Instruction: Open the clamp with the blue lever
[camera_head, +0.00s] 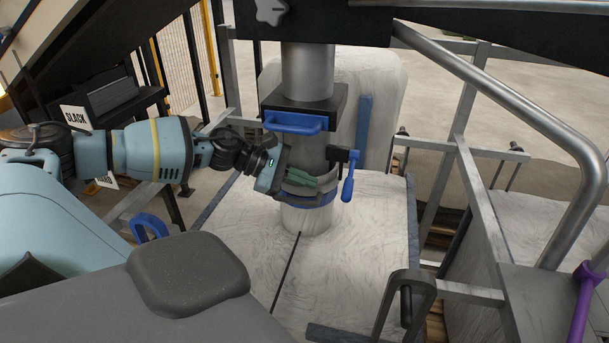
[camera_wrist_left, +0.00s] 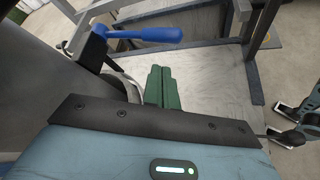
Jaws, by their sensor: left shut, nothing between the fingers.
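The clamp (camera_head: 299,188) is a grey band around the upright metal pipe (camera_head: 306,72), low down near the white wrapped surface. Its blue lever (camera_head: 348,176) hangs down from a black block on the clamp's right side. In the left wrist view the blue lever (camera_wrist_left: 150,34) sticks out to the right of a black bracket at upper left. My left gripper (camera_head: 316,190) is shut and empty, its green fingers in front of the clamp and left of the lever. In the left wrist view the closed fingers (camera_wrist_left: 161,88) are below the lever and apart from it.
A blue handle (camera_head: 293,123) juts from a black block on the pipe above the clamp. Grey metal rails (camera_head: 465,95) stand to the right. A purple handle (camera_head: 583,305) is at the far right. The white top (camera_head: 340,270) in front of the pipe is mostly clear.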

